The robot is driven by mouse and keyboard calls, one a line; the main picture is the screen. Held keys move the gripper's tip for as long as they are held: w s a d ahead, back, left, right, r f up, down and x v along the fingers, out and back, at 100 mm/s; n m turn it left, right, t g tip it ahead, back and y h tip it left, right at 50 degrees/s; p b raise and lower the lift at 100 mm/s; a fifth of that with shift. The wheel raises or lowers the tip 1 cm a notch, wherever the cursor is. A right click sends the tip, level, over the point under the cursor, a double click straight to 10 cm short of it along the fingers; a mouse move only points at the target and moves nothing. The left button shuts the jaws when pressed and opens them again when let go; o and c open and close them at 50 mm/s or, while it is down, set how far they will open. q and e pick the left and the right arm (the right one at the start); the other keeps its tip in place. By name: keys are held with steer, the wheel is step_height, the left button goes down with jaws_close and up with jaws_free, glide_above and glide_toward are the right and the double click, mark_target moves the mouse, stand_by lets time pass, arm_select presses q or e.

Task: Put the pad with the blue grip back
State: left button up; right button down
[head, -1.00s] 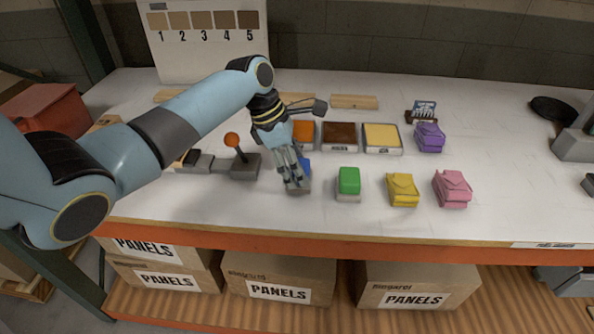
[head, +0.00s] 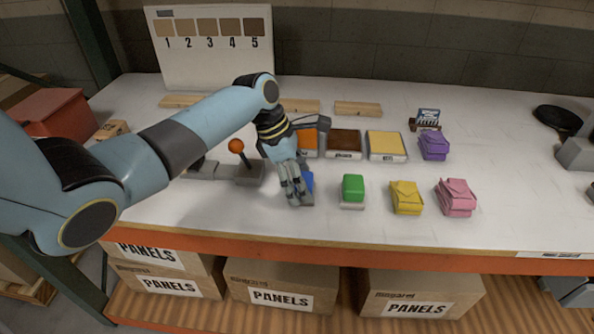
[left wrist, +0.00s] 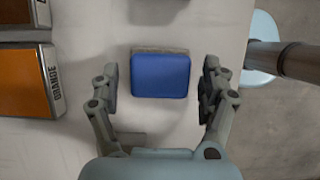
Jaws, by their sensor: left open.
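The pad with the blue grip (head: 307,183) stands on the white table, mostly hidden behind my left gripper in the head view. In the left wrist view the blue grip (left wrist: 160,76) lies between the two fingers, with a gap on each side. My left gripper (head: 293,198) is open and points down over the pad; its open fingers also show in the left wrist view (left wrist: 161,88). Orange (head: 308,142), brown (head: 344,143) and yellow (head: 386,145) colorant trays stand in a row behind it. My right gripper is not in view.
A pad with a green grip (head: 353,189) stands right of the blue one. Yellow (head: 405,197), pink (head: 456,197) and purple (head: 433,146) pads stand farther right. A lever with an orange knob (head: 236,146) stands just left of my gripper. The table front is clear.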

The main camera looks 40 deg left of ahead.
arm_select(q)
steer(key=v, duration=1.2)
steer(key=shift+s+d, duration=0.1)
